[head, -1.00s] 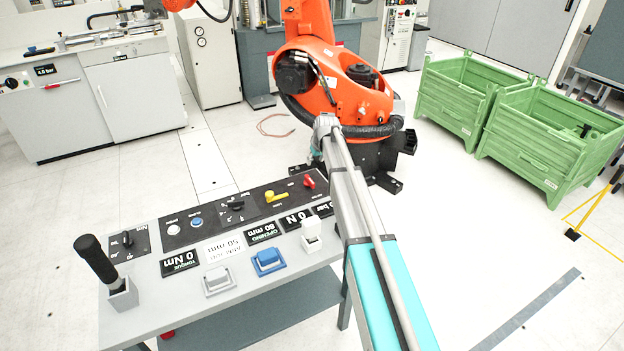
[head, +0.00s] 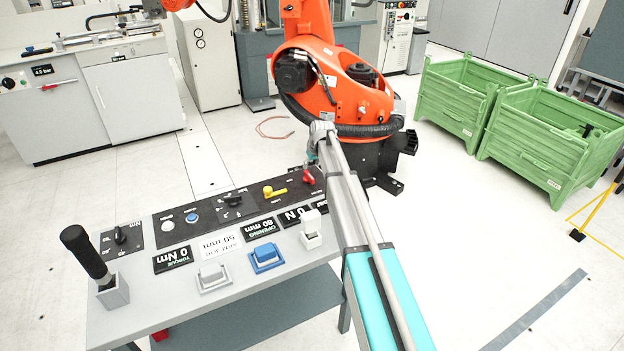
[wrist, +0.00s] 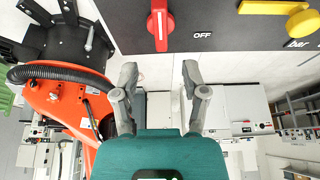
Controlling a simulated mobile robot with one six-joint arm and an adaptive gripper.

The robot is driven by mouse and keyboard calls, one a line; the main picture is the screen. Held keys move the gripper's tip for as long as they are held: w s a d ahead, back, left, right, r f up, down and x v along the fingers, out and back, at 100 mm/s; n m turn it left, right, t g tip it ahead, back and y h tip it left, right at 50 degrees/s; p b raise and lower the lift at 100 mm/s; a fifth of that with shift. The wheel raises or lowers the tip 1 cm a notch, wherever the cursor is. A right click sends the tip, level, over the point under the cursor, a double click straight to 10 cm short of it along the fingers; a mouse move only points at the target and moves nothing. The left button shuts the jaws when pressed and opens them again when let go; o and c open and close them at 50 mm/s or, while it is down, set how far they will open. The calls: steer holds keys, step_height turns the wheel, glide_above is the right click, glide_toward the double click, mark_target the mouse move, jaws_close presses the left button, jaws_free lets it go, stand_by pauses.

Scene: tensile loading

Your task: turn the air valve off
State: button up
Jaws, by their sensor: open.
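The control panel (head: 250,201) lies along the back of the grey desk. A yellow lever (head: 274,191) sits on it, and a red rotary handle (head: 308,178) is at its far right end. In the wrist view the red handle (wrist: 160,24) has a white line and stands nearly in line with the picture's vertical, with an OFF label to its right. The yellow lever (wrist: 299,22) is partly cut off at the upper right, near a "bar" label. I cannot read which one is the air valve. My gripper (wrist: 159,75) is open and empty, fingers apart, just short of the red handle.
A black joystick (head: 86,254), a blue button (head: 266,256) and a white switch (head: 311,230) stand up from the desk. An orange robot (head: 335,90) stands close behind my arm. Green crates (head: 545,130) are at the right.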

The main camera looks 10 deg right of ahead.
mark_target(309, 174)
steer(key=shift+b+x, duration=3.05)
steer(key=shift+x, duration=0.55)
